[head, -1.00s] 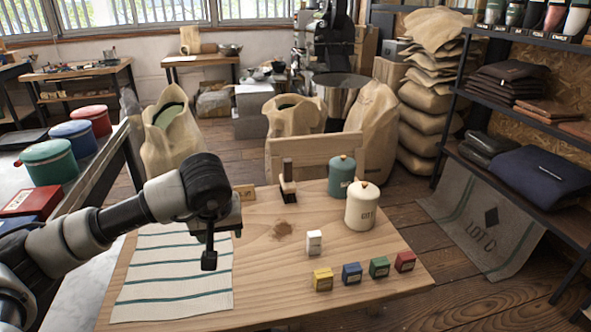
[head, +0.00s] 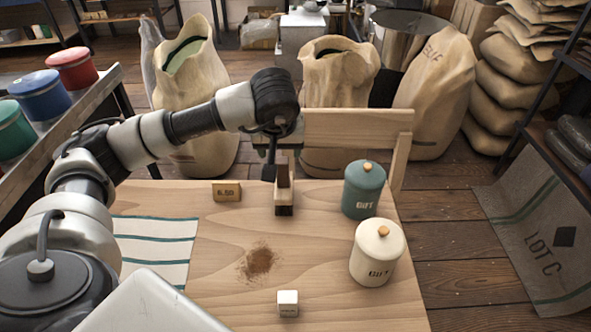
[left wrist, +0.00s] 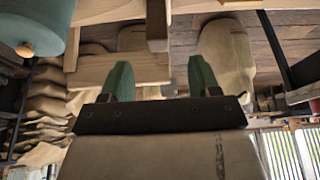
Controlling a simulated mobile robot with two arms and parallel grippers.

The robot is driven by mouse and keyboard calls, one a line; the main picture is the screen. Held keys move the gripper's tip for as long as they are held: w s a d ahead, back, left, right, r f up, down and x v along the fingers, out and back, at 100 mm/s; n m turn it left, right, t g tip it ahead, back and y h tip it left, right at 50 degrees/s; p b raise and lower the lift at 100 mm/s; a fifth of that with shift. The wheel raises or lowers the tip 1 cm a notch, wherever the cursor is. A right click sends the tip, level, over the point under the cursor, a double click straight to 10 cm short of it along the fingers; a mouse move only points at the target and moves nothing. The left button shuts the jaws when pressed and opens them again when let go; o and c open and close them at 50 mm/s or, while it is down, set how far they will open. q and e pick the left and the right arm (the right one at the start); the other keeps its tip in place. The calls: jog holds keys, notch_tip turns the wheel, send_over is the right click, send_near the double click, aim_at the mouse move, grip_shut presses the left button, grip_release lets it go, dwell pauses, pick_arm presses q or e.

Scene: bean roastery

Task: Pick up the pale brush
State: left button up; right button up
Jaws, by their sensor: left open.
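The brush (head: 284,188) stands upright near the far edge of the wooden table (head: 325,240), with a brown upper part and a pale band above a dark base. My left gripper (head: 270,160) is at the brush's upper part, slightly left of it and partly behind it in the head view. In the left wrist view the two green fingers (left wrist: 161,80) are wide apart, and the brush (left wrist: 157,25) appears as a brown upright between their lines, beyond the tips. No contact can be made out. My right gripper is not in view.
A teal canister (head: 364,190) and a cream canister (head: 377,254) stand right of the brush. A small tan card block (head: 227,191) is close on its left. A white block (head: 288,303) is in front.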

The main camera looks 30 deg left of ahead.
aim_at(282, 161)
pick_arm(q)
jog(key=x, duration=0.3)
jog(key=shift+s+a+f, duration=0.15)
jog(key=shift+s+f, duration=0.05)
jog(key=shift+f, duration=0.2)
jog(key=shift+w+x, duration=0.2)
jog(key=shift+x, duration=1.35)
jog(key=shift+w+x, duration=0.2)
jog(key=shift+x, duration=1.35)
jog(key=shift+r, duration=0.2)
grip_shut()
